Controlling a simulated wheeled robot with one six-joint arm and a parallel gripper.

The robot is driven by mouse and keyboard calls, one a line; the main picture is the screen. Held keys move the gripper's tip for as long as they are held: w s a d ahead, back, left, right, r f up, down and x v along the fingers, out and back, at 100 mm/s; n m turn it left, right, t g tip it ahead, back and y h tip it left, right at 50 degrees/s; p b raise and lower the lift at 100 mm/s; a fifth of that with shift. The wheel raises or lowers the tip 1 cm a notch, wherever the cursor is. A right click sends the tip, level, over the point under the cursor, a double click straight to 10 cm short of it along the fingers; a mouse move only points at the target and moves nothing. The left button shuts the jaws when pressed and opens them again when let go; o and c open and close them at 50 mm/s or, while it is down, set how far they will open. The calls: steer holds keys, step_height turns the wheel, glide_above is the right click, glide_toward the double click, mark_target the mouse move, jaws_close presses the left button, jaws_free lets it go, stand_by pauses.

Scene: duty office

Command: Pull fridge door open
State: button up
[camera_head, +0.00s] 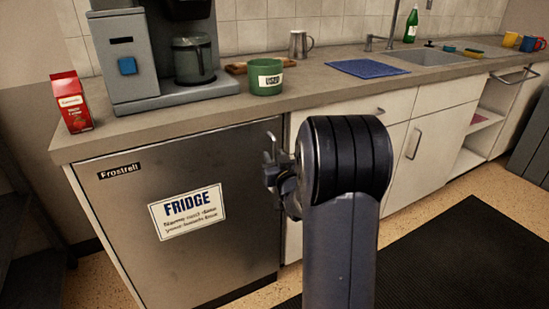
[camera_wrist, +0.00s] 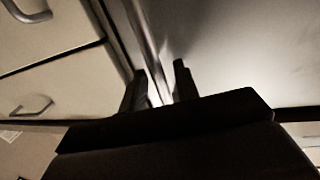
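The fridge door (camera_head: 130,225) is a grey metal panel with a white FRIDGE sign, under the counter at left in the head view. It looks closed. A small pale upright piece of its handle (camera_head: 271,146) shows near the door's right edge. My gripper (camera_head: 273,180) is at that edge, partly hidden by my arm. In the wrist view the door's grey face (camera_wrist: 235,60) fills the right side. My gripper's two dark fingers (camera_wrist: 160,72) stand apart, with a light narrow upright strip between them. I cannot tell whether either finger touches the handle.
White cabinets (camera_head: 400,190) with handles adjoin the fridge on the right. The counter (camera_head: 225,108) above holds a coffee machine (camera_head: 130,70), a red carton (camera_head: 72,102) and a green mug (camera_head: 266,78). A dark mat (camera_head: 455,255) lies on the floor at right.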

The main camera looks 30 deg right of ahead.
steer(key=shift+w, duration=0.35)
steer(key=shift+c, duration=0.3)
jaws_close()
